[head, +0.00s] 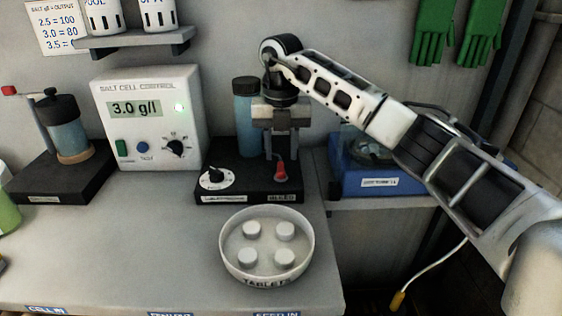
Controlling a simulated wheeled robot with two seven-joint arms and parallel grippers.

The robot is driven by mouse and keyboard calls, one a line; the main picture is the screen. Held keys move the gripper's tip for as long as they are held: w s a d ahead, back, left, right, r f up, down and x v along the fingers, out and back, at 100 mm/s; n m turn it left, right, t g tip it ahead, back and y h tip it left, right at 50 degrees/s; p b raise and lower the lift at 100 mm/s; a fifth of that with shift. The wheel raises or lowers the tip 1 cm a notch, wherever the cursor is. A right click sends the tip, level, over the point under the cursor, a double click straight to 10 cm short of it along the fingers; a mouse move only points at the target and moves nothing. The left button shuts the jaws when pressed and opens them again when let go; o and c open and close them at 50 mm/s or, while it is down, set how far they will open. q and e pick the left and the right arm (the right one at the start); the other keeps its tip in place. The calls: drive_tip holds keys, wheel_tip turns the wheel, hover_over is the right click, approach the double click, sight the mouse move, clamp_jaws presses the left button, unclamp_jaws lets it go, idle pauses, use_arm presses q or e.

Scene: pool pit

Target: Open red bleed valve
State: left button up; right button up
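The small red valve (280,172) stands on the front right of a black base unit (248,197), above a small label too small to read surely. My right gripper (280,155) points down from above, with its fingertips just over the red valve. Its two fingers look apart, with a gap between them and nothing seen held. Whether the fingertips touch the valve I cannot tell. The gripper partly hides the back of the unit. My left gripper is not in view.
A blue canister (246,115) stands left of my gripper. A white bowl of tablets (266,273) sits in front of the unit. A salt cell control box (152,122) reads 3.0 g/l. A blue case (375,180) lies to the right.

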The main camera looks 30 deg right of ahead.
sight(281, 168)
drive_tip(key=shift+f, duration=1.95)
clamp_jaws()
